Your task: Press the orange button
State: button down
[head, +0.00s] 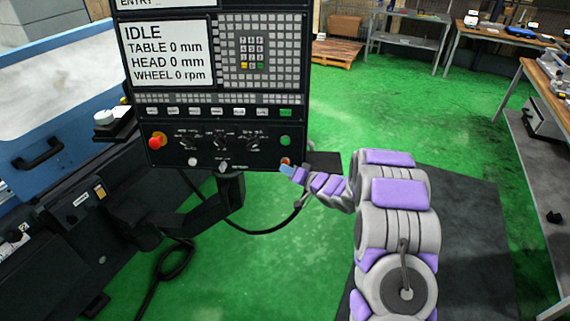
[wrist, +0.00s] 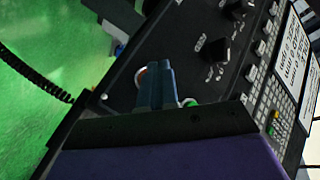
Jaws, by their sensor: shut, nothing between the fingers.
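The control panel (head: 225,100) hangs on an arm in front of me. A small orange-red button (head: 285,161) sits at its lower right corner, under a green button (head: 285,140). My gripper (head: 287,169) is shut and empty, its blue fingertips at that corner, just below the orange-red button. In the wrist view the shut fingers (wrist: 157,72) point at the panel face and cover most of the button; a reddish edge and pale ring (wrist: 141,77) show beside them. Contact cannot be told. The green button (wrist: 190,103) shows right of the fingers.
A red-orange mushroom knob (head: 157,140) is at the panel's lower left. Black rotary knobs (head: 220,142) lie between. A coiled black cable (wrist: 32,72) hangs beside the panel. Green floor is open to the right; a workbench (head: 535,110) stands at far right.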

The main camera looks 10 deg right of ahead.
jog(key=shift+s, duration=0.1)
jog(key=shift+s+a+r, duration=0.15)
jog(key=shift+s+a, duration=0.05)
jog(key=shift+s, duration=0.55)
jog(key=shift+s+a+r, duration=0.15)
jog(key=shift+s+a, duration=0.05)
jog(key=shift+s, duration=0.6)
jog(key=shift+s+a+r, duration=0.15)
jog(key=shift+s+a, duration=0.05)
jog(key=shift+s, duration=0.55)
